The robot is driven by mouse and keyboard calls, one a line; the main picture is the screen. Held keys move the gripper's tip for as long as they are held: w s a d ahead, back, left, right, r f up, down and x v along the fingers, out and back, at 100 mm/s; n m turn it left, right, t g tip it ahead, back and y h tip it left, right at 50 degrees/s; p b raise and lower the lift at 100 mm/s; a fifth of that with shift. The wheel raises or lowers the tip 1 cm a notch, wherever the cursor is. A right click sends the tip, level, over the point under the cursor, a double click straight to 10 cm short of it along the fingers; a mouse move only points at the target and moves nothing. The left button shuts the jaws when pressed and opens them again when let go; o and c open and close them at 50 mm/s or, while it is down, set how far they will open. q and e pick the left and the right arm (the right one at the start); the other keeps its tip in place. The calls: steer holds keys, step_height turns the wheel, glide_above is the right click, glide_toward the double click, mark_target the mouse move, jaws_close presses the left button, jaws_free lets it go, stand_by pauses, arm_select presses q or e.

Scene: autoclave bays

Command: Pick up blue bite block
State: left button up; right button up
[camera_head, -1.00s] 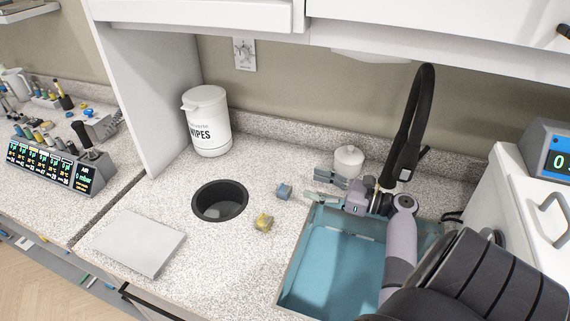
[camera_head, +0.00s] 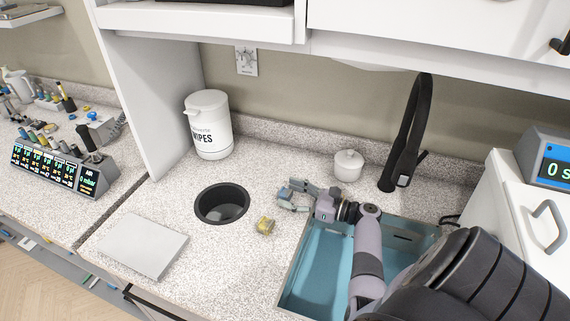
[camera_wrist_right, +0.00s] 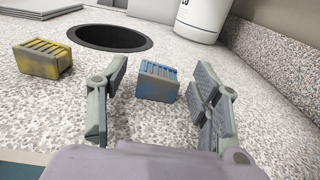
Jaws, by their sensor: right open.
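The blue bite block (camera_wrist_right: 157,81) is a small ribbed blue and grey block on the speckled counter. In the right wrist view it lies between and just beyond the spread fingers of my right gripper (camera_wrist_right: 160,108), standing apart from them. In the head view the block (camera_head: 284,192) is partly hidden by my right gripper (camera_head: 294,199), which is low over the counter from the right. The right gripper is open and empty. My left gripper is not in view.
A yellow block (camera_head: 265,226) lies nearby, also seen in the wrist view (camera_wrist_right: 43,59). A round black-rimmed hole (camera_head: 222,204) is to the left. A blue sink (camera_head: 318,270) lies under my right arm. A white lidded jar (camera_head: 348,166), black faucet (camera_head: 405,135) and wipes tub (camera_head: 209,128) stand behind.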

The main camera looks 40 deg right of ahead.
steer(key=shift+s, duration=0.1)
steer(key=shift+c, duration=0.8)
steer(key=c, duration=1)
steer(key=shift+o, duration=0.2)
steer(key=shift+r, duration=0.1)
